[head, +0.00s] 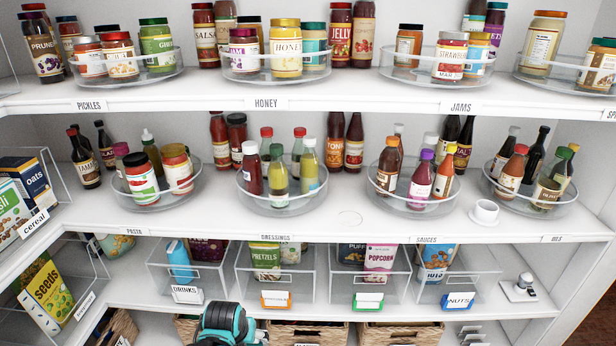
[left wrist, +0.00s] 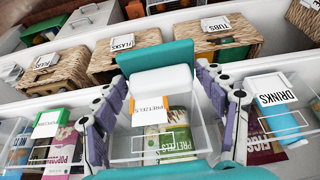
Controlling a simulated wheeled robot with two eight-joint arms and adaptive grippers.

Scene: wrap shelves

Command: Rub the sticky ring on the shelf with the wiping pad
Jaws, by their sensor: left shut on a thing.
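The pad is away from the ring. My right gripper is in neither view.
Clear bins (head: 190,290) line the shelf below, with wicker baskets (left wrist: 118,62) lower down. The upper shelf (head: 320,98) overhangs behind.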

